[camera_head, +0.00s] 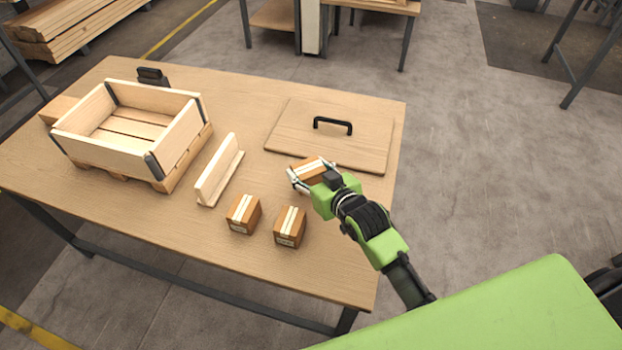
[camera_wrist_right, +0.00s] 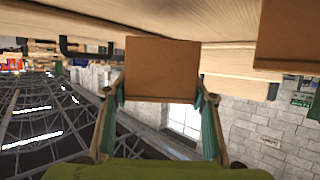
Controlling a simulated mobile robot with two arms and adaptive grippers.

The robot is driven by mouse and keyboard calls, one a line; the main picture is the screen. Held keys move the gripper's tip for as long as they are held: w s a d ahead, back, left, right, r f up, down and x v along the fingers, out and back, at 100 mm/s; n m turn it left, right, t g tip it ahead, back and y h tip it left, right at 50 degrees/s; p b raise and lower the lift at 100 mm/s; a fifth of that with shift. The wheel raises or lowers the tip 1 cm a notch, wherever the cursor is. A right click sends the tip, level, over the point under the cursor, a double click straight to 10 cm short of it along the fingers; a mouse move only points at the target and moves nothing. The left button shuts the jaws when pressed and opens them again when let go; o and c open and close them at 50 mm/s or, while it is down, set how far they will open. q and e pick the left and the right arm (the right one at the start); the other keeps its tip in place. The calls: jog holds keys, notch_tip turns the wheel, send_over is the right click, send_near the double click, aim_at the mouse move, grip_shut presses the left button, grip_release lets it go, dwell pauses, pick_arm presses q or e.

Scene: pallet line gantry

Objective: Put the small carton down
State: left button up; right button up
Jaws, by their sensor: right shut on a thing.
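My right gripper (camera_head: 312,173) is shut on a small brown carton (camera_head: 307,167) with a pale tape strip. It holds the carton over the tabletop, by the front edge of the wooden lid. I cannot tell whether the carton touches the surface below. In the right wrist view the carton (camera_wrist_right: 162,68) sits between the two fingers (camera_wrist_right: 160,98). Two similar cartons, one on the left (camera_head: 243,214) and one on the right (camera_head: 290,227), stand on the table (camera_head: 190,225) in front of the gripper. My left gripper is not in view.
An open wooden crate (camera_head: 178,142) stands on a small pallet at the left. A wooden upright piece (camera_head: 217,172) lies between it and the cartons. The flat lid (camera_head: 375,147) has a black handle (camera_head: 333,123). The front right of the table is clear.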

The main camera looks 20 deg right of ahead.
aim_at(311, 179)
jog(key=f, duration=0.3)
jog(key=shift+w+d, duration=0.25)
jog(key=shift+d, duration=0.15)
jog(key=shift+f, duration=0.45)
jog(key=o, duration=1.3)
jog(key=shift+f, duration=0.15)
jog(key=v, duration=1.2)
